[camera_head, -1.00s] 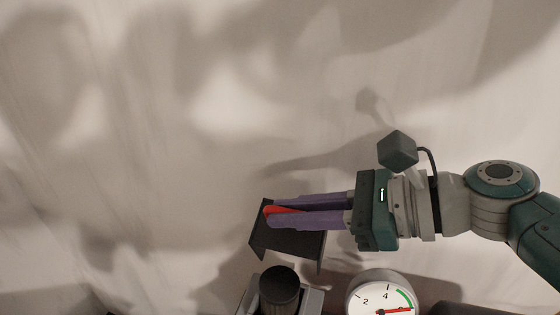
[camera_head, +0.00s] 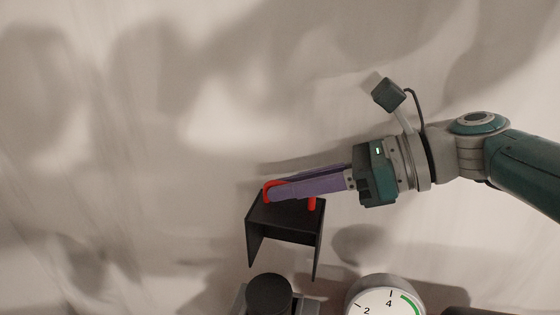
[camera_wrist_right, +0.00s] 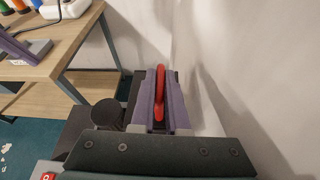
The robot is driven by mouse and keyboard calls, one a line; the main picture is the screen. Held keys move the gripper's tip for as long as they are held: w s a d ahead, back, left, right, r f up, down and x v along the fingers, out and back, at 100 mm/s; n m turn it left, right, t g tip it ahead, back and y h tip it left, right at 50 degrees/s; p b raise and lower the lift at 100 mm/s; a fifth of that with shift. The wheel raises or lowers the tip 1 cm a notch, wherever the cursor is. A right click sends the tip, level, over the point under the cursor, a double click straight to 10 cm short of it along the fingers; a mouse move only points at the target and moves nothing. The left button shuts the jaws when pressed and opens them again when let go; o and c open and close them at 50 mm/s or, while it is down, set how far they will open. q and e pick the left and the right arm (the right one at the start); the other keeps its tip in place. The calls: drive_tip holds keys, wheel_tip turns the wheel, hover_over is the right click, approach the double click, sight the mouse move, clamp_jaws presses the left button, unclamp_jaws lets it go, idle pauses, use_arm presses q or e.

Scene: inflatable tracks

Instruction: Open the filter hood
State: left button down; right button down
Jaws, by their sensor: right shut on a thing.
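The filter hood (camera_head: 288,222) is a black cover with a flat top and two side walls, in the lower middle of the head view. A red handle (camera_head: 312,204) stands on its top. My right gripper (camera_head: 272,192) comes in from the right and is shut on this handle, its purple fingers lying over the hood's top. In the right wrist view the red handle (camera_wrist_right: 160,88) sits between the two fingers, with only a dark strip of the hood visible around them. The hood is above a black round cap (camera_head: 269,291) and appears raised. My left gripper is not in view.
A white dial gauge (camera_head: 385,298) with a green band stands right of the black cap. A pale wall fills the background close behind. In the right wrist view a wooden table (camera_wrist_right: 60,55) with a white power strip (camera_wrist_right: 62,9) stands at the left.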

drive_tip(key=c, duration=0.9)
unclamp_jaws()
drive_tip(key=p+v, duration=0.2)
drive_tip(key=v, duration=0.8)
